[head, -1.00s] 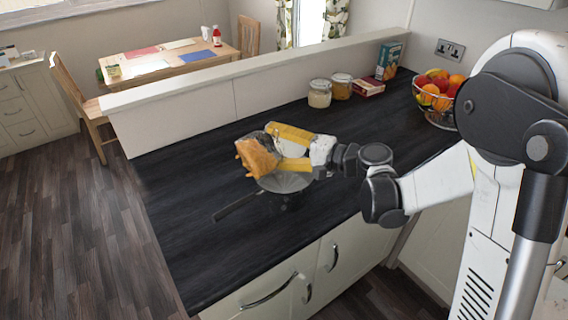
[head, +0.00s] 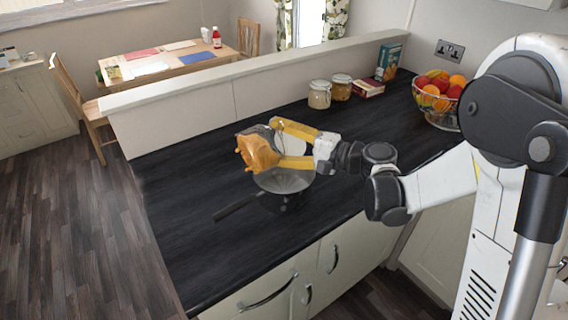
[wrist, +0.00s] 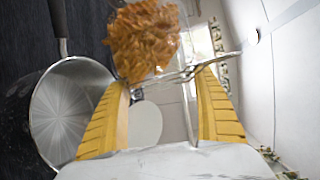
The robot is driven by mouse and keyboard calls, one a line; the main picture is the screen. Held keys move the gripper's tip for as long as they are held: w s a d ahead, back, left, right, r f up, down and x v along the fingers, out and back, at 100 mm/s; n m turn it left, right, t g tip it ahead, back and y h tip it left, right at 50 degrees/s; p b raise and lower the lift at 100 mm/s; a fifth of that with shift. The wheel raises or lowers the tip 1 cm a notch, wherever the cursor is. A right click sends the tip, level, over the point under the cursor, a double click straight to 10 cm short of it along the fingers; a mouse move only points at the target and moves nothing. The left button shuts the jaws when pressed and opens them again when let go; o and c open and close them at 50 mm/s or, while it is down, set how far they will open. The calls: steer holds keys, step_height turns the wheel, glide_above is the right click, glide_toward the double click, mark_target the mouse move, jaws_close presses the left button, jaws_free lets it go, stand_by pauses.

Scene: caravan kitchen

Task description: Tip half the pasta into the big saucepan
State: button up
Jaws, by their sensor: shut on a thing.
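The saucepan (head: 284,183) stands on the dark worktop, its long dark handle pointing to the lower left. In the wrist view its metal inside (wrist: 72,112) looks bare. My gripper (head: 277,143) has yellow fingers and is shut on a see-through container of orange pasta (head: 257,152), held above the pan. The container is tilted, its pasta end toward the left of the head view. In the wrist view the pasta (wrist: 146,42) lies beyond the fingertips (wrist: 163,78), with the pan to the left. The container's outline is hard to make out, and its mouth is unclear.
Two jars (head: 320,94) (head: 341,87), a dark red box (head: 368,88) and a green box (head: 389,62) stand along the low back wall.

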steer(key=shift+d+r, duration=0.1)
steer(key=shift+r, duration=0.2)
steer(key=shift+w+d+m+y+b, duration=0.3)
steer(key=shift+m+y+b, duration=0.2)
steer(key=shift+m+b, duration=0.5)
stand_by(0.6)
steer(key=shift+w+d+r+m+t+y+b, duration=0.15)
steer(key=shift+d+r+m+t+y+b, duration=0.25)
steer(key=shift+r+m, duration=0.35)
steer(key=shift+w+d+r+m+t+y+b, duration=0.15)
steer(key=shift+w+r+m+t+y+b, duration=0.1)
steer(key=shift+r+m+b, duration=0.45)
steer(key=shift+w+d+r+m+t+y+b, duration=0.1)
steer(key=shift+d+r+m+t+y+b, duration=0.3)
steer(key=shift+m, duration=0.55)
stand_by(2.8)
steer(key=shift+m+b, duration=0.45)
steer(key=shift+m, duration=0.05)
stand_by(0.4)
